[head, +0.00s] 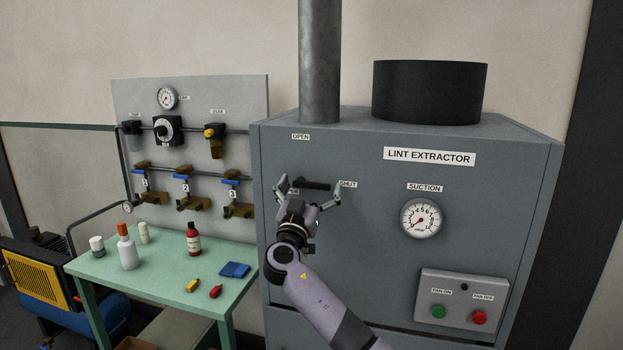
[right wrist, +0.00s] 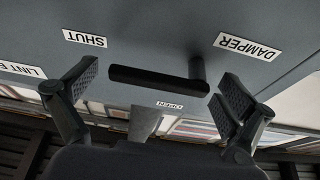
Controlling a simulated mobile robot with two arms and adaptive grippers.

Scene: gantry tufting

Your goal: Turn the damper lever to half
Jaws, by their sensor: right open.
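The damper lever (head: 315,184) is a black bar on the front of the grey lint extractor. It lies about level, with its free end to the right, near the SHUT label (head: 348,184). The OPEN label (head: 300,136) is higher up. In the right wrist view the lever (right wrist: 155,78) runs between the open fingers, with its pivot stub near the DAMPER label (right wrist: 247,46). My right gripper (head: 309,190) is open in front of the lever, one finger beyond each end; it also shows in the right wrist view (right wrist: 160,88). My left gripper is not in view.
The extractor cabinet (head: 500,190) carries a suction gauge (head: 421,219) and a button box (head: 463,308) to the right of the lever. A green table (head: 150,270) with bottles stands at the left, below a valve panel (head: 245,110). A grey pipe (head: 320,60) rises from the cabinet.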

